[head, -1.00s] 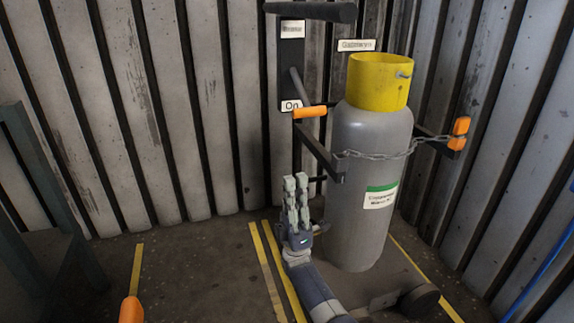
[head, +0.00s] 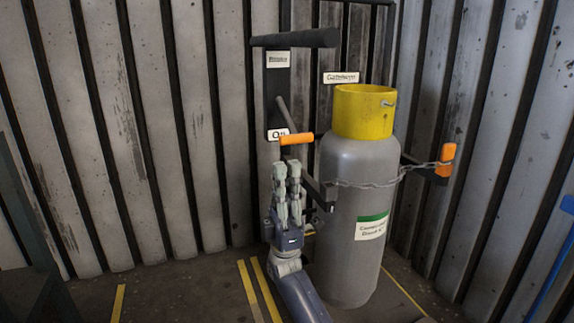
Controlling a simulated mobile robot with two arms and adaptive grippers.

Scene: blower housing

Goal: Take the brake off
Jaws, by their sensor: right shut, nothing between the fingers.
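A dark upright panel (head: 272,90) carries a small blurred label (head: 279,59) at its top and a white label reading "On" (head: 278,134) at its foot. A slanted grey lever (head: 288,115) crosses the panel, its lower end close to an orange grip (head: 297,139). I cannot tell whether lever and grip are joined. My right gripper (head: 287,170) points up just below the orange grip, its fingers together and empty. I cannot tell whether it touches the grip. My left gripper is not in view.
A grey gas cylinder (head: 345,200) with a yellow collar (head: 364,112) stands right of my gripper, held by a chain (head: 375,182). Another orange grip (head: 446,159) is at its right. A dark bar (head: 294,38) juts out above. Corrugated walls (head: 165,110) enclose the corner.

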